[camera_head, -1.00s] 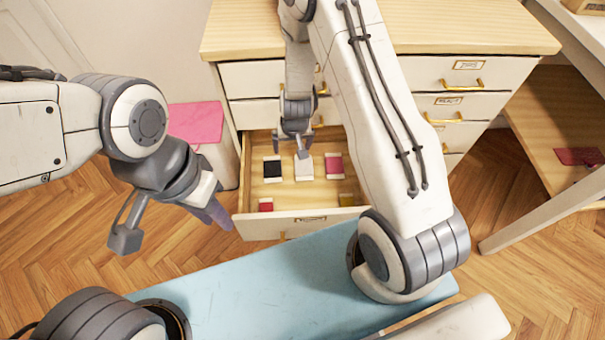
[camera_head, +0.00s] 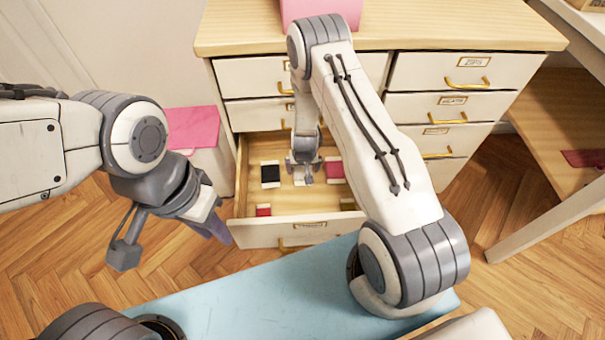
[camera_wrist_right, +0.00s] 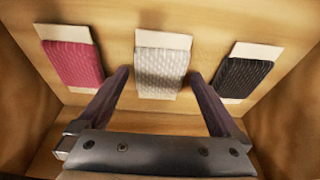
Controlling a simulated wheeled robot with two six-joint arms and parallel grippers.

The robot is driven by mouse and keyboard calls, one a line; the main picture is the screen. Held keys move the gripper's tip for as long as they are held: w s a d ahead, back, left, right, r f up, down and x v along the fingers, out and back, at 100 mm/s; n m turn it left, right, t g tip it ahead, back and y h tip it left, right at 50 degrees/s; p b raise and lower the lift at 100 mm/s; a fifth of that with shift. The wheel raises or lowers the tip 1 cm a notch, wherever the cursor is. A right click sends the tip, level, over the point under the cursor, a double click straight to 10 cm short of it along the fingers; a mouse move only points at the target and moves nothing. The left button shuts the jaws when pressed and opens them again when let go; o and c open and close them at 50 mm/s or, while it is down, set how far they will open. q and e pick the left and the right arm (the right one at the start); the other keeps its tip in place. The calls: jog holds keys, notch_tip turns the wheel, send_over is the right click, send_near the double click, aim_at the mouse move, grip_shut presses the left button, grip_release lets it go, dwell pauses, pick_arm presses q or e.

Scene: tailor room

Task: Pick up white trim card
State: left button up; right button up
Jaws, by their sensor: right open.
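The white trim card (camera_wrist_right: 162,68) lies flat in the open drawer, a pale card wrapped in whitish textured trim. In the wrist view it lies between the pink and black cards. My right gripper (camera_head: 303,175) reaches down into the drawer, open and empty. In the right wrist view its two fingers (camera_wrist_right: 159,75) show on either side of the white card's near end. The gripper mostly hides this card in the head view. My left gripper (camera_head: 216,226) hangs outside the drawer at the left; its opening is unclear.
In the drawer (camera_head: 280,233) lie a black card (camera_head: 270,173), a pink card (camera_head: 334,170) and a small red piece (camera_head: 263,210) near the front. Drawer walls surround my right gripper. A pink box (camera_head: 320,12) stands on the cabinet top (camera_head: 430,30).

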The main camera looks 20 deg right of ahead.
jog(key=shift+w+f, duration=0.1)
jog(key=shift+f, duration=0.15)
jog(key=c, duration=1.2)
jog(key=shift+o, duration=0.2)
